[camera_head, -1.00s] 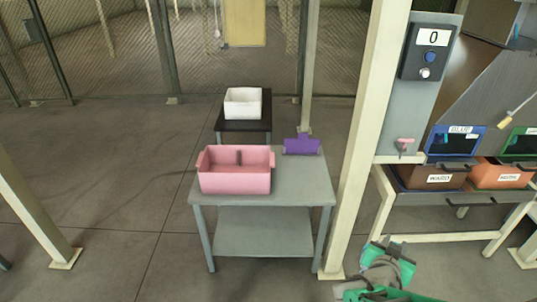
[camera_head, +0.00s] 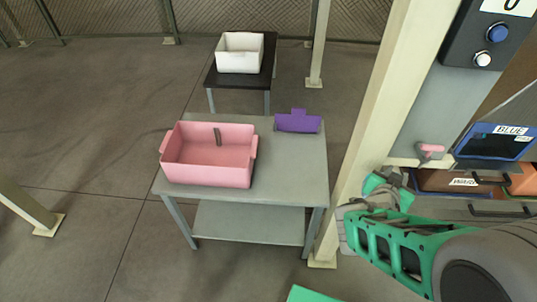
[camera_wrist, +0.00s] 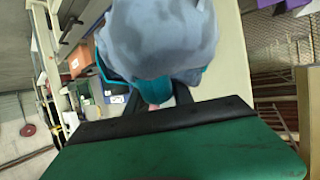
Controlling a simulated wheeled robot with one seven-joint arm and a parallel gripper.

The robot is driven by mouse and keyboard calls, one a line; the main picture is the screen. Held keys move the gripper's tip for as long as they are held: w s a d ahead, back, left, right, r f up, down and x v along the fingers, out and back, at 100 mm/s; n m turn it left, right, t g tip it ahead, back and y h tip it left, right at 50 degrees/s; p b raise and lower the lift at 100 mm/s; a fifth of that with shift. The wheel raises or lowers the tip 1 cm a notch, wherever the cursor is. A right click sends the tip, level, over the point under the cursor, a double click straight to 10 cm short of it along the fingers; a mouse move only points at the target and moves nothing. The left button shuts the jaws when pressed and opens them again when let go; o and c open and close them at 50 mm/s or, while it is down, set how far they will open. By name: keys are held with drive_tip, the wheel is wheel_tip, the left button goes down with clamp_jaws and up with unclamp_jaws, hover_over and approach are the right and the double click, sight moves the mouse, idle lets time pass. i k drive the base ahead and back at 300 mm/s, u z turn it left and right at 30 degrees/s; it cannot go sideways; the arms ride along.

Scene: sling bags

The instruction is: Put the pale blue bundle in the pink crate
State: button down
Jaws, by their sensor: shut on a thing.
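The pink crate (camera_head: 210,183) stands on the left part of a grey table in the head view, and I see no bundle in it. My gripper (camera_head: 378,188) is right of the table, by the cream post, apart from the crate. In the wrist view my gripper (camera_wrist: 150,98) is shut on the pale blue bundle (camera_wrist: 165,38), a soft, rounded blue-grey mass with teal parts at its lower edge. The bundle hides much of what lies beyond it. I cannot clearly make out the bundle in the head view.
A purple block-like thing (camera_head: 298,122) lies at the grey table's (camera_head: 285,180) back right. A white bin (camera_head: 240,56) sits on a dark table behind. The cream post (camera_head: 370,115) stands right of the table. Labelled bins, including a blue one (camera_head: 490,145), are at the right.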

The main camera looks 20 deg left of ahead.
sight(230, 158)
drive_tip(key=u, duration=2.65)
drive_tip(key=i, duration=1.65)
drive_tip(key=z, duration=0.05)
